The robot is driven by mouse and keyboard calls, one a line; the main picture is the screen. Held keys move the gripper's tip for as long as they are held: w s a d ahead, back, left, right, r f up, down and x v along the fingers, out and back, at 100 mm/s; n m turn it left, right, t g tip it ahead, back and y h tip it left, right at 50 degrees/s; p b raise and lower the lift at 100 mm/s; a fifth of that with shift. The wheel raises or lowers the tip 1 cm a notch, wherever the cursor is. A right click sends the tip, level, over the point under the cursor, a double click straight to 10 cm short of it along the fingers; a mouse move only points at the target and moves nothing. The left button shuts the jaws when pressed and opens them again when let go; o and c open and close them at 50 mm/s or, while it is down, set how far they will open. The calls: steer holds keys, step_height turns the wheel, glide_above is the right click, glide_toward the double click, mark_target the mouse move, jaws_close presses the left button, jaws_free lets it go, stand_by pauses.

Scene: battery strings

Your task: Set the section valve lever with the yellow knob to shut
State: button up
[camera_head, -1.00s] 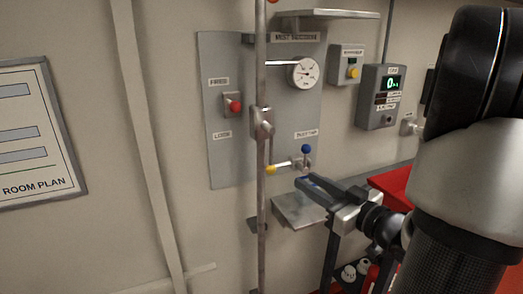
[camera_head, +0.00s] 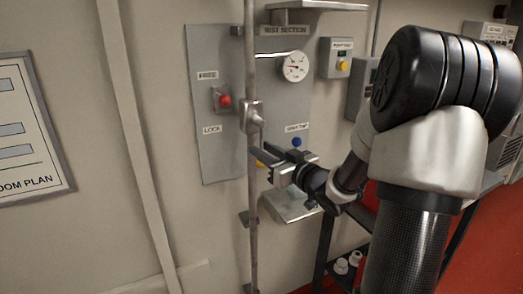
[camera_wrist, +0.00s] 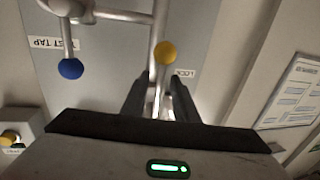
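In the wrist view the yellow knob (camera_wrist: 165,53) sits just beyond and between my fingertips. Its lever is mostly hidden now. My gripper (camera_head: 263,160) reaches left in front of the lower panel, and the wrist view shows its two fingers (camera_wrist: 163,80) apart with a gap between them. I cannot tell whether either finger touches the knob. The blue knob (camera_head: 296,142) stands above my gripper; it also shows at left in the wrist view (camera_wrist: 70,69).
A vertical pipe (camera_head: 252,200) runs in front of the panel, close to my fingertips. A red knob (camera_head: 225,100), a round gauge (camera_head: 295,67) and a yellow-button box (camera_head: 342,62) sit higher. A small grey shelf (camera_head: 290,208) lies below my gripper.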

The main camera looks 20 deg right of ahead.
steer(key=shift+w+a, duration=0.15)
steer(key=shift+w, duration=0.45)
jaws_close()
stand_by(1.1)
